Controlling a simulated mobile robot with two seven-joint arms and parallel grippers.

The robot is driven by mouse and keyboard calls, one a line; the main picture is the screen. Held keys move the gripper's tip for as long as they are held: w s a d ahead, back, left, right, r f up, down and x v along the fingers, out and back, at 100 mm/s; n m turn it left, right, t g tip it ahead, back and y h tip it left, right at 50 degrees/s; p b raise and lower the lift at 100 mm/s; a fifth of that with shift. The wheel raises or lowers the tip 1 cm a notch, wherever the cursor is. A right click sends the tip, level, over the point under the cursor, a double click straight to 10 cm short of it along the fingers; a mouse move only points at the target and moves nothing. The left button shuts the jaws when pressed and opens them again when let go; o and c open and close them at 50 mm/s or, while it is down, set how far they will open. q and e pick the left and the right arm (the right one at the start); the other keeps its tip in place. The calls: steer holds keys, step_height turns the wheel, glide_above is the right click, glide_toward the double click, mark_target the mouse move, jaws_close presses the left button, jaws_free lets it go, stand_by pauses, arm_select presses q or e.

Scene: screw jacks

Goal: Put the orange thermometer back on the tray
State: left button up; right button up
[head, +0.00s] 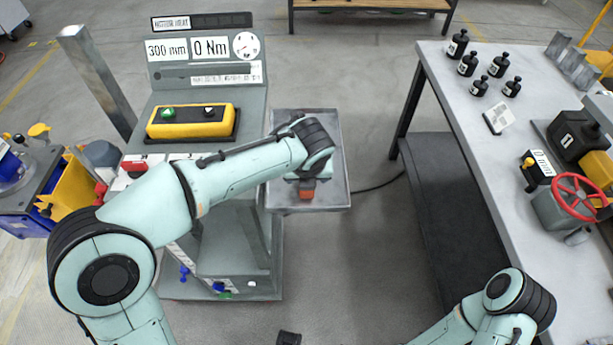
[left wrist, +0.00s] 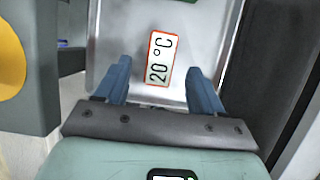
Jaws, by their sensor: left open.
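The orange thermometer (left wrist: 162,58) shows in the left wrist view as a white face reading 20 °C with an orange rim. It lies over the bare metal tray (left wrist: 118,25); I cannot tell for sure that it touches. In the head view an orange piece (head: 307,191), which looks like the thermometer, shows at the near part of the tray (head: 336,190). My left gripper (left wrist: 158,68) is open, its two blue fingers apart on either side of the thermometer's lower end, with gaps. In the head view my left wrist hides most of this. My right gripper is out of view.
The tray adjoins a grey test stand with a yellow button box (head: 190,122) and a 0 Nm display (head: 210,48). A workbench (head: 437,75) on the right holds several black weights, a card (head: 498,118) and a red handwheel (head: 577,193). Open floor lies between.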

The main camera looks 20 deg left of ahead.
arm_select(q)
steer(key=p+v, duration=0.1)
steer(key=v, duration=0.6)
steer(key=shift+r, duration=0.35)
steer(key=shift+s, duration=0.15)
